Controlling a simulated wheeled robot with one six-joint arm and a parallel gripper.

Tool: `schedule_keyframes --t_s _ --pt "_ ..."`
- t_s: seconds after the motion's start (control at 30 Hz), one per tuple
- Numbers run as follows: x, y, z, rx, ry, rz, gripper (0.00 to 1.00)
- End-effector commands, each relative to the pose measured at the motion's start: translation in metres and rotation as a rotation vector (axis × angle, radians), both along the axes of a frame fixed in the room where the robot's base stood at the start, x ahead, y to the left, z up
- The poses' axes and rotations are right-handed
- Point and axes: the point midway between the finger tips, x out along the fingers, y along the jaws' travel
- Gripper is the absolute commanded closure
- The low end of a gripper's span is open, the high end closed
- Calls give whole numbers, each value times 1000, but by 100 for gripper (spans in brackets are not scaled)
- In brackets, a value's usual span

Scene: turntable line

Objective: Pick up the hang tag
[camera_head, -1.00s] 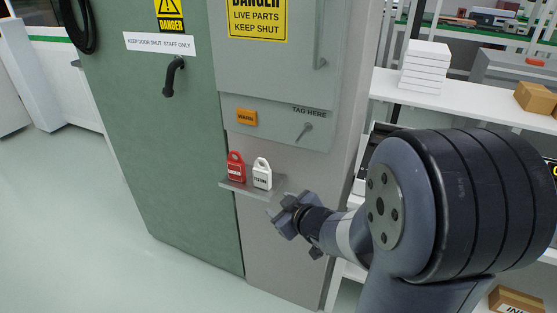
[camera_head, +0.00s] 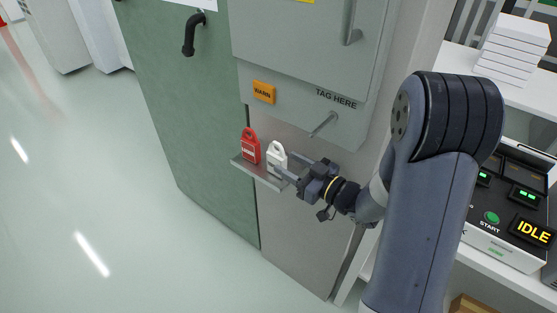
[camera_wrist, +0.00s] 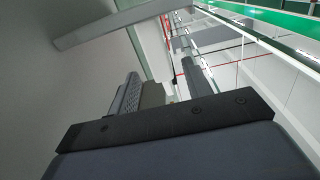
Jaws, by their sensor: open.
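The left one is a red tag (camera_head: 250,148) with a white label. The right one is a white tag (camera_head: 276,155) with a dark-lettered label, and a finger partly covers its lower right. My gripper (camera_head: 289,166) is open at the right end of the ledge, its fingers pointing left at the white tag. I cannot tell whether they touch it. My fingers also show in the wrist view (camera_wrist: 160,88), where I make out no tag clearly.
Above the ledge are a TAG HERE panel with a small lever (camera_head: 323,124), an orange WARN label (camera_head: 264,92) and a door handle (camera_head: 351,24). A green door (camera_head: 185,110) stands left. Shelves at right hold white boxes (camera_head: 514,50) and an IDLE console (camera_head: 505,215).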

Motion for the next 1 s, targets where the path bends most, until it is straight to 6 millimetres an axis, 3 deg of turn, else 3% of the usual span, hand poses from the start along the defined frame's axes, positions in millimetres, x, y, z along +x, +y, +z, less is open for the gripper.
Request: schedule_keyframes --t_s 0.27,0.57,0.87,1.0 --pt "12 17 0 0 1 2 53" --pt "37 49 -1 -1 1 2 53" --pt "41 52 -1 0 1 -2 53" --pt "40 52 -1 -1 1 -2 63"
